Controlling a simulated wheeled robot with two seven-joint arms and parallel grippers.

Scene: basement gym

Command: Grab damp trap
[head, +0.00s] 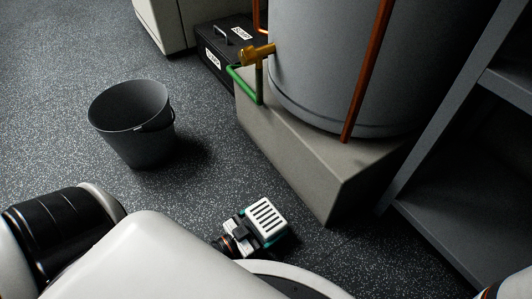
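The damp trap (267,216) looks like a small box with a white slatted top and teal sides. It is low in the middle of the head view, in front of the tank's plinth. My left gripper (242,234) is at the trap's left side, close against it or touching it. Its fingers are small, dark and partly hidden by my white arm, so I cannot tell whether they are closed on the trap. My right gripper is not in view.
A dark grey bucket (133,125) stands on the speckled floor at left. A grey tank (325,65) with copper pipes stands on a concrete plinth (310,165). A black case (222,52) lies behind it. Grey shelving (455,110) closes off the right. Floor between bucket and plinth is clear.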

